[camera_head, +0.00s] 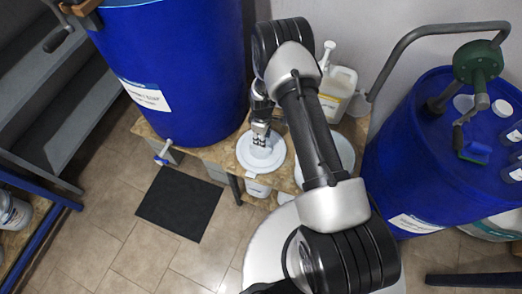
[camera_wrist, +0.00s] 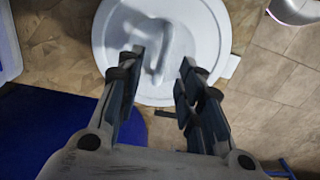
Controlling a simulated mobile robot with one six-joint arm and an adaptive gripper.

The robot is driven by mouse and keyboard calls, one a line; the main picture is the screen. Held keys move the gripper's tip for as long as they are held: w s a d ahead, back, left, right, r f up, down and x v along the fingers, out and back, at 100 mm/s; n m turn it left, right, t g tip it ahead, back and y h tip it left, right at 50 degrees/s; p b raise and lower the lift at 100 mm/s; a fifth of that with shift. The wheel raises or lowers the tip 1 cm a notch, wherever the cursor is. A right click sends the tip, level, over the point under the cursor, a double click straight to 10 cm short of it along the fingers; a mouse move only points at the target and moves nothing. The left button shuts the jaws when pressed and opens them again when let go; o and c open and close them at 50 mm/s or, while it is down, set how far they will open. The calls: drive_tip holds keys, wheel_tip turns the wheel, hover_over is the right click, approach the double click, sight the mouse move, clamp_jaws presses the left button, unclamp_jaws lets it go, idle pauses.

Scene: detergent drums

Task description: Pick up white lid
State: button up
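The white lid (camera_head: 246,160) is a round disc with a raised grip, on top of a container on the wooden bench. In the wrist view the lid (camera_wrist: 115,35) fills the upper middle, with its raised handle standing out from the disc. My gripper (camera_head: 260,140) is directly over the lid, pointing down. In the wrist view my gripper (camera_wrist: 161,62) is open, with one finger on each side of the handle. I cannot tell whether the fingers touch it. The arm hides part of the bench.
A large blue drum (camera_head: 185,70) stands left of the lid. Another white lid (camera_head: 340,150) lies to the right, partly behind my arm. A jug (camera_head: 338,90) stands behind. A blue drum (camera_head: 420,160) with a green pump is at right. A dark mat (camera_head: 180,204) lies on the floor.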

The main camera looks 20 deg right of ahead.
sight(260, 150)
drive_tip(key=shift+a+f+b, duration=0.15)
drive_tip(key=shift+f+b, duration=0.7)
drive_tip(key=shift+f, duration=2.35)
drive_tip(key=shift+s, duration=0.1)
clamp_jaws()
